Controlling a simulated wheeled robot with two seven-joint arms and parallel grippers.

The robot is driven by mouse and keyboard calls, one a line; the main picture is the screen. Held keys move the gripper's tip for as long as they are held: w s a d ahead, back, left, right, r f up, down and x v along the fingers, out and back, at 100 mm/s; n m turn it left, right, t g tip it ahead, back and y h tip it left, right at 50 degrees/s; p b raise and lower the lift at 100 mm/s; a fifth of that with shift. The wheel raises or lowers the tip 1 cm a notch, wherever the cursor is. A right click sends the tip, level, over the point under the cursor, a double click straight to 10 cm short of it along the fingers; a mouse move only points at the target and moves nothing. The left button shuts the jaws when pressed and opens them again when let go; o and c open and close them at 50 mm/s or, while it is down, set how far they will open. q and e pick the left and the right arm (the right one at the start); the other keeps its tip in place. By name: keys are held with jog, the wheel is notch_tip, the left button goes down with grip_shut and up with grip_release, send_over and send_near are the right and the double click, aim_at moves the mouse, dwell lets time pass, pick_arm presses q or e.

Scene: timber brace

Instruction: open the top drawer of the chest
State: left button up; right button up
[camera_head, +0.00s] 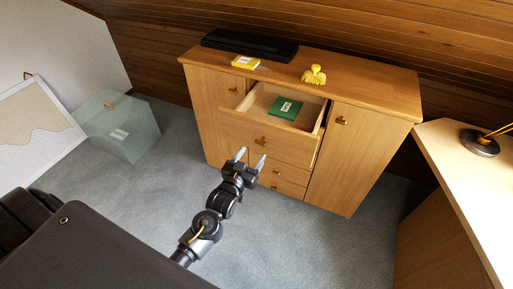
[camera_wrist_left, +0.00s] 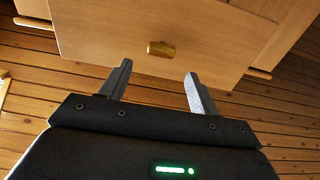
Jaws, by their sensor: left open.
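The wooden chest (camera_head: 375,150) stands against the plank wall. Its top drawer (camera_head: 252,128) is pulled out, showing a green box (camera_head: 286,107) inside. The drawer has a small brass knob (camera_head: 264,141) on its front, and a brass knob also shows in the left wrist view (camera_wrist_left: 160,48). My left gripper (camera_head: 252,159) is open and empty, just in front of and below the drawer front. In the left wrist view its two fingers (camera_wrist_left: 158,82) are apart, with the knob beyond them and nothing between them. My right gripper is not in view.
On the chest top are a black flat case (camera_head: 250,44), a yellow box (camera_head: 245,63) and a yellow clawed object (camera_head: 314,75). Lower drawers (camera_head: 283,172) sit closed. A translucent box (camera_head: 120,126) is on the carpet at left; a pale table (camera_head: 465,170) is at right. Carpet in front is clear.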

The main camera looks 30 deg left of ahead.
pick_arm(q)
jog(key=shift+s, duration=1.35)
jog(key=s+f+m+g, duration=0.1)
jog(key=s+f+g, duration=0.3)
jog(key=f, duration=0.7)
jog(key=s+f+g, duration=0.2)
jog(key=s+f, duration=0.4)
jog(key=f, duration=0.6)
jog(key=s+f+m+g, duration=0.1)
jog(key=s+f+g, duration=0.3)
jog(key=f, duration=0.7)
jog(key=s+a+f+g, duration=0.1)
jog(key=s+f, duration=0.3)
jog(key=s, duration=0.6)
jog(key=s+f+g, duration=0.3)
jog(key=s+f, duration=0.2)
jog(key=s, duration=0.5)
jog(key=s+a+f+g, duration=0.1)
jog(key=s+f+g, duration=0.2)
jog(key=s, duration=0.8)
notch_tip(320, 180, down, 2)
jog(key=shift+a+f+m, duration=0.25)
jog(key=shift+a+m, duration=0.1)
jog(key=shift+m, duration=0.05)
